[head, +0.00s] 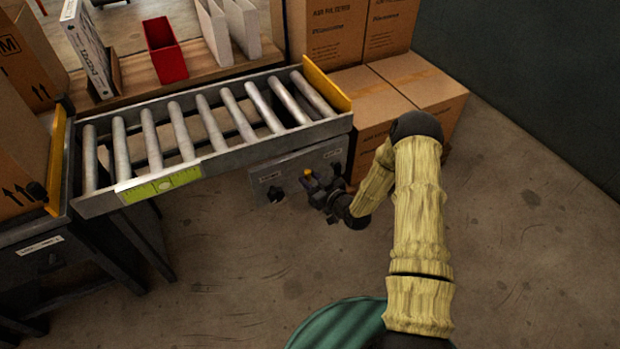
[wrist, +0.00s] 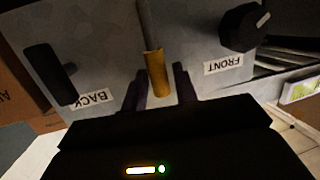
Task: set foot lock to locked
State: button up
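A grey control panel (head: 285,178) hangs under the roller conveyor. In the wrist view, its face (wrist: 105,30) carries a metal lever with a yellow tip (wrist: 157,75), a round black knob (wrist: 243,27) by an upside-down FRONT label, and a long black handle (wrist: 50,75) by an upside-down BACK label. I see no label reading foot lock, and cannot tell which control it is. My gripper (wrist: 160,88) is open, one dark finger on each side of the yellow tip, with gaps visible. In the head view my gripper (head: 318,188) is at the panel's front.
The roller conveyor (head: 210,125) with yellow end plates sits above the panel. Stacked cartons (head: 420,85) stand right behind it. A red bin (head: 165,52) and white filters stand on a shelf at the back. The floor in front is clear.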

jog(key=shift+o, duration=0.9)
jog(key=shift+w+r, duration=0.1)
jog(key=shift+s+d+r, duration=0.15)
jog(key=shift+s+d, duration=0.15)
jog(key=shift+s, duration=0.1)
jog(key=p+v, duration=0.5)
jog(key=v, duration=1.1)
jog(key=shift+s, duration=0.25)
jog(key=shift+w, duration=0.1)
